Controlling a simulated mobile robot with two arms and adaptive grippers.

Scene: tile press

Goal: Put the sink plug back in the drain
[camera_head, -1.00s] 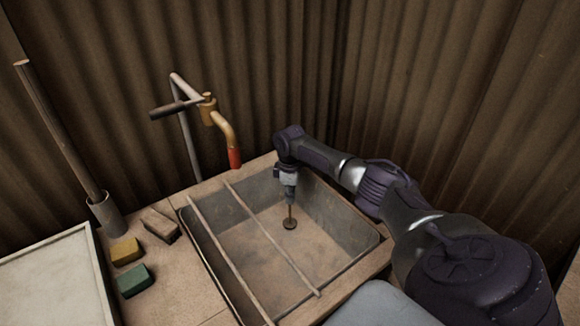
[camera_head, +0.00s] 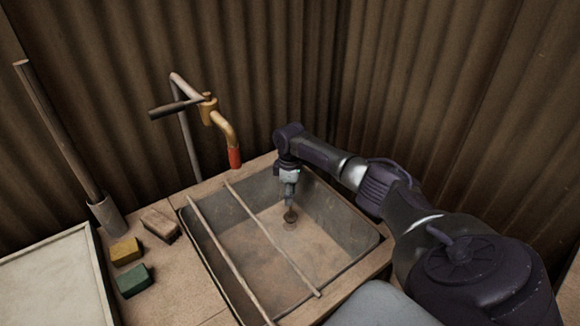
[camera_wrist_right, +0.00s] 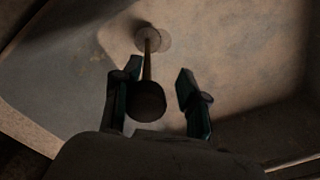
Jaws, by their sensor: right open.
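The sink plug (camera_wrist_right: 147,102) has a dark round end and a thin brass stem. In the right wrist view its dark end shows between my fingers, closer to the left one, and the stem runs away toward a pale round disc on the basin floor. In the head view the plug (camera_head: 290,215) shows below my fingertips, above a small pale ring, likely the drain (camera_head: 290,226). I cannot tell whether the plug is seated. My right gripper (camera_head: 289,203) points down into the sink; its fingers (camera_wrist_right: 160,72) are apart. My left gripper is not in view.
Two thin bars cross the sink (camera_head: 340,275) on its left side. A tap (camera_head: 222,125) with a red tip stands behind. Yellow (camera_head: 125,250), green (camera_head: 134,280) and brown (camera_head: 160,225) blocks lie left of the sink, near a pole in a holder (camera_head: 107,215).

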